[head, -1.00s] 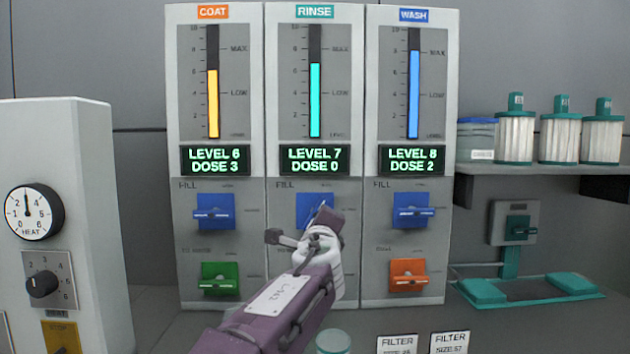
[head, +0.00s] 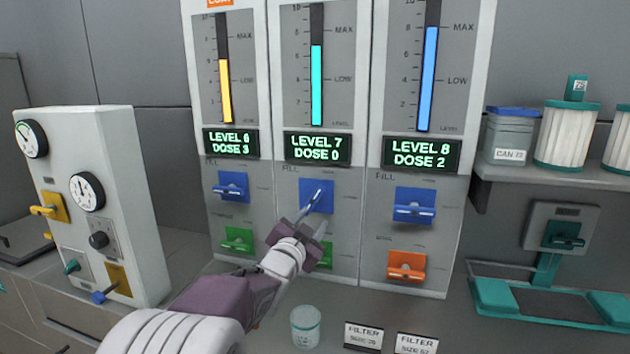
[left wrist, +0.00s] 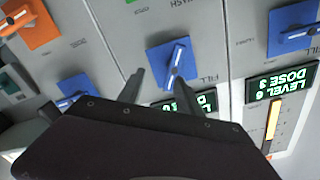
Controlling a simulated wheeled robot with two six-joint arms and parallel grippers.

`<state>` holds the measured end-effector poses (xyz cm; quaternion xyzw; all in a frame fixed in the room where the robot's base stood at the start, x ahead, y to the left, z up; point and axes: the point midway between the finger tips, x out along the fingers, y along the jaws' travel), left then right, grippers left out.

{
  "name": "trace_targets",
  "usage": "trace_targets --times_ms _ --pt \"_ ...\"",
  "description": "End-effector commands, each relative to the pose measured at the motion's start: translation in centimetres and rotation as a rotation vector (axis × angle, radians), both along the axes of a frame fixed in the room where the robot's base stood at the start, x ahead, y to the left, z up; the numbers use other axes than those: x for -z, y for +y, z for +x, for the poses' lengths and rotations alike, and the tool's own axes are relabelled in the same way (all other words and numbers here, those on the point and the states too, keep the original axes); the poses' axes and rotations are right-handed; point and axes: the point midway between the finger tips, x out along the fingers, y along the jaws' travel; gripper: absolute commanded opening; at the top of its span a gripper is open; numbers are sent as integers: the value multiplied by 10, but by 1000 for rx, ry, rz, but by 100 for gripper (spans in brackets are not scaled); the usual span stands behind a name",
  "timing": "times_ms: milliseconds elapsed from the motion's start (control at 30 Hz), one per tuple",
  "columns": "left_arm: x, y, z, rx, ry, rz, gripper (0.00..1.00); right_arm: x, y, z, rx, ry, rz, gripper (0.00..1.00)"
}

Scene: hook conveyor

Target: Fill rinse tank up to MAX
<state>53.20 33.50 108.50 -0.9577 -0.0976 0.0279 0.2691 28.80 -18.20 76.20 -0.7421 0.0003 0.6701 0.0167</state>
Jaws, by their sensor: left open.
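The rinse tank's teal level bar (head: 316,85) stands between LOW and MAX. Its display (head: 318,149) reads LEVEL 7, DOSE 0. The blue rinse FILL lever (head: 316,194) is below the display, its handle slanted, unlike the level handles beside it. My left gripper (head: 306,220) is open just below and in front of this lever. In the left wrist view the lever (left wrist: 173,62) lies just beyond the open fingertips (left wrist: 160,82), apparently not gripped. My arm partly hides the green lever under the rinse FILL lever. My right gripper is not in view.
The coat FILL lever (head: 231,186) and wash FILL lever (head: 414,206) flank the rinse one. An orange lever (head: 406,266) sits below wash. A gauge box (head: 140,190) stands left. A small jar (head: 306,326) and filter labels (head: 364,337) are on the counter.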

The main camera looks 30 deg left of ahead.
Motion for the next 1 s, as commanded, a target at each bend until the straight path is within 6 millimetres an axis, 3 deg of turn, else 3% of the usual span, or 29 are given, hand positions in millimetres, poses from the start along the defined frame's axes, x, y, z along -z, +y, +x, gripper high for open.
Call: trace_targets --times_ms 67,300,700,1000 --pt "-14 10 -3 -21 0 2 42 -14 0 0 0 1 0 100" --pt "-14 17 -2 -34 1 4 42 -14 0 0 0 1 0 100" --pt "-15 33 69 -32 3 6 42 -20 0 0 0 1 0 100" --pt "-15 37 84 -33 1 6 42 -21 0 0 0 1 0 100"
